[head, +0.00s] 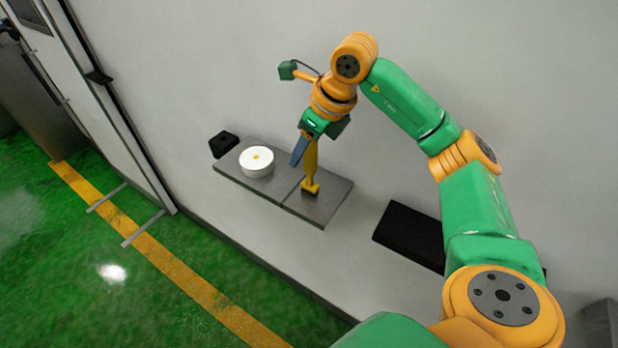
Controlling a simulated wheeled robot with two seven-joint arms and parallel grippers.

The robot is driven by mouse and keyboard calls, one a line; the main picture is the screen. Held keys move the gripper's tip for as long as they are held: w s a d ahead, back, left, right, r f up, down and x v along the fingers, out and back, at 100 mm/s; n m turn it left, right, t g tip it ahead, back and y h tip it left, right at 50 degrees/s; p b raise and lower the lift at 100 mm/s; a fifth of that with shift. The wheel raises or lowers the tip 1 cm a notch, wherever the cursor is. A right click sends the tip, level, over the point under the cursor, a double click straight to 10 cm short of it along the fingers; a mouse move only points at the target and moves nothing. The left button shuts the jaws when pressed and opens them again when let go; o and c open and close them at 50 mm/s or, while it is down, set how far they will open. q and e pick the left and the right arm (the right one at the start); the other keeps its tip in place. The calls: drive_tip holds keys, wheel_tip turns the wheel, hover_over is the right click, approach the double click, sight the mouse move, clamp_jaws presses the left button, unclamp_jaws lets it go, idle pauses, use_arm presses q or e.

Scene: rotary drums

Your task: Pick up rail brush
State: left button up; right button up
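The rail brush (311,172) is yellow with a dark foot. It stands about upright on the right part of a grey wall shelf (333,199). My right gripper (303,152) points down at the top of the brush handle. One blue-grey finger shows just left of the handle and overlaps it in the picture. The other finger is hidden, so I cannot tell whether the fingers close on the handle. My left gripper is out of view.
A white round drum (256,161) with a yellow centre stands on the shelf's left part. A small black box (223,144) is on the wall beyond it. A black block (411,235) sits right of the shelf. Green floor with a yellow line (190,284) is open at left.

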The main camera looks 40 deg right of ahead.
drive_tip(key=shift+s+d, duration=0.1)
drive_tip(key=shift+s, duration=0.1)
clamp_jaws()
drive_tip(key=shift+w, duration=0.1)
